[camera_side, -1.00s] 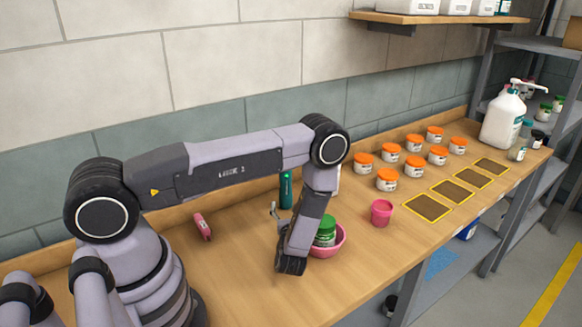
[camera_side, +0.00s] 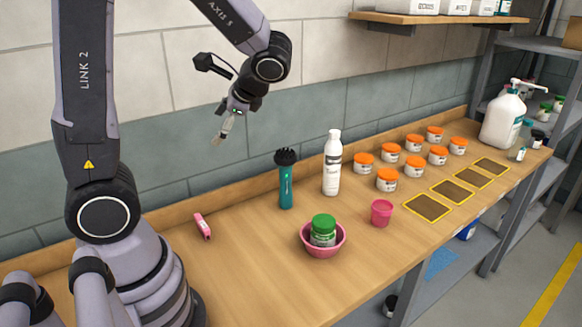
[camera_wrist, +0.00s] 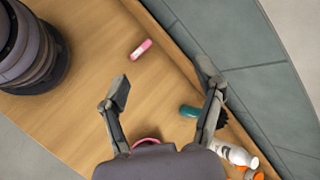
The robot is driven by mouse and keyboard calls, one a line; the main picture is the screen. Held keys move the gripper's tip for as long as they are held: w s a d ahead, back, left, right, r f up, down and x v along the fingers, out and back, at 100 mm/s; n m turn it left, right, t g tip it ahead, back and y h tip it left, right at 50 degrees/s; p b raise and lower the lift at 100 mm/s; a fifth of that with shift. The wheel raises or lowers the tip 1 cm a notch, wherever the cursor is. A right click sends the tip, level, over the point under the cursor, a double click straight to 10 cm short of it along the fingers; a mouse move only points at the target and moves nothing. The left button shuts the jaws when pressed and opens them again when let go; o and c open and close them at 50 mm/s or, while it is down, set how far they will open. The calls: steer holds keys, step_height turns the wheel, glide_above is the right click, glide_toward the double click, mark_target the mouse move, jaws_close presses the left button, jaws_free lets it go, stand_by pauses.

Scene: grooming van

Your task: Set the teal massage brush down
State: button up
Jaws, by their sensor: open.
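The teal massage brush (camera_side: 286,185) stands upright on the wooden bench with its dark bristle head on top. In the wrist view its teal handle (camera_wrist: 190,111) shows beside the right finger, which hides part of it. My gripper (camera_side: 221,138) is raised well above the bench, up and to the left of the brush in the side view. In the wrist view my gripper (camera_wrist: 165,88) has its two fingers spread wide with nothing between them. The brush is apart from my gripper.
A pink bowl (camera_side: 324,250) holding a green-lidded jar (camera_side: 323,229) stands in front of the brush. A white bottle (camera_side: 332,165) stands to its right, a pink cup (camera_side: 381,213) farther right. Several orange-lidded jars (camera_side: 387,180) stand beyond. A pink item (camera_side: 202,226) lies left; bench around it is clear.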

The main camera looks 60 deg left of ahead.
steer(key=s+d+r+n+t+h, duration=0.4)
steer(key=s+d+r+t+h, duration=0.3)
steer(key=d, duration=0.3)
steer(key=shift+s+d+n+t+h, duration=0.35)
steer(key=shift+t+h, duration=0.25)
steer(key=shift+t, duration=0.2)
